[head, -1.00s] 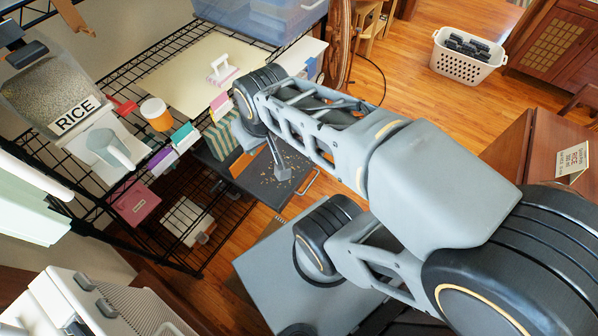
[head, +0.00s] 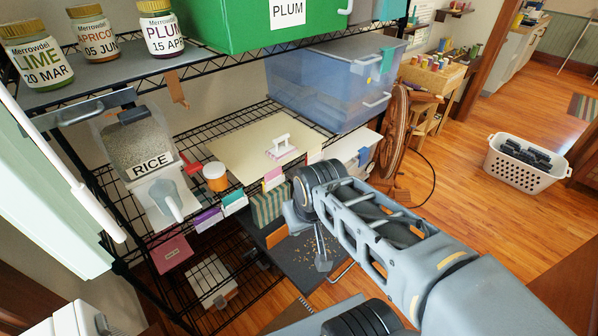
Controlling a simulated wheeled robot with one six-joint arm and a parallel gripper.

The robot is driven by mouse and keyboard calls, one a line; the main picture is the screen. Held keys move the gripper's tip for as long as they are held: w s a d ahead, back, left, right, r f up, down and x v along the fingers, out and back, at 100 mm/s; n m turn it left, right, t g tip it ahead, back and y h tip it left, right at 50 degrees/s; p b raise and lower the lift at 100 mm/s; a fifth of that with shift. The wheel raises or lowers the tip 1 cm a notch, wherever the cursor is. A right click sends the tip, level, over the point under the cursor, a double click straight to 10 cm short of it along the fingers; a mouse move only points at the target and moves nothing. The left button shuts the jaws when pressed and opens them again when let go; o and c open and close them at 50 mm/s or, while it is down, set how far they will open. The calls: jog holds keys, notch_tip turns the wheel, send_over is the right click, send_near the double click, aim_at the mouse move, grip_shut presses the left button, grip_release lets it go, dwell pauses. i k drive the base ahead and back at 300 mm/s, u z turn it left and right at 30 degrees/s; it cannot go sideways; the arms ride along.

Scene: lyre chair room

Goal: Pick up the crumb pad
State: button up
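A small pad with a white handle and a pinkish base (head: 282,148) lies on a cream board (head: 240,141) on the middle shelf. It looks like the crumb pad, but nothing marks it so. My gripper (head: 322,262) is at the end of my arm, in front of and below the board, apart from the white-handled pad. One grey finger-like part hangs over a dark tray (head: 293,281) scattered with crumbs. My wrist hides much of the rest, so its opening does not show. An orange block (head: 276,238) is beside the crumbs; I cannot tell whether my gripper touches it.
A rice dispenser (head: 145,150), an orange jar (head: 215,177) and a blue bin (head: 335,85) flank the board. Jars and a green box (head: 230,22) stand above. Open floor lies right, with a laundry basket (head: 525,163).

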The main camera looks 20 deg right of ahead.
aim_at(280, 152)
jog(key=z, duration=0.5)
jog(key=i, duration=0.65)
jog(key=u, duration=1.25)
